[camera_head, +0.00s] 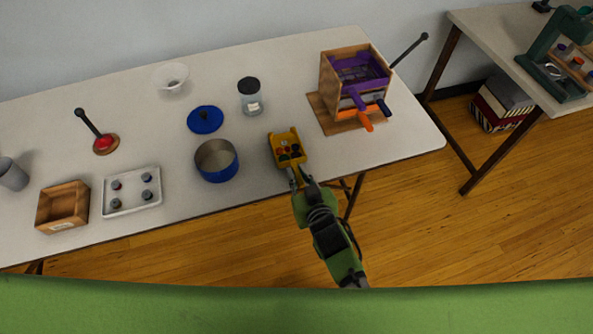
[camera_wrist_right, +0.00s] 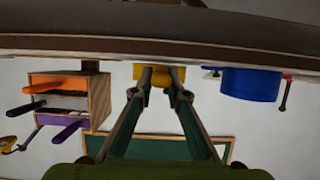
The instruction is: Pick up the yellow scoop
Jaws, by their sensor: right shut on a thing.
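The yellow scoop (camera_head: 276,149) is at the front edge of the table in the head view, right of the blue pot. Several small red, green and dark things lie in it. My right gripper (camera_head: 297,181) is shut on the scoop's near end. In the right wrist view, which looks upside down, a yellow part of the scoop (camera_wrist_right: 160,73) shows at the fingertips of my right gripper (camera_wrist_right: 162,88). I cannot tell whether the scoop touches the table. My left gripper is in neither view.
The blue pot (camera_head: 217,174) stands left of the scoop. A blue lid (camera_head: 205,119) and a glass jar (camera_head: 252,104) are behind. The wooden box with coloured handles (camera_head: 328,77) is at the right. A white tray (camera_head: 153,199) and wooden box (camera_head: 45,210) are further left.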

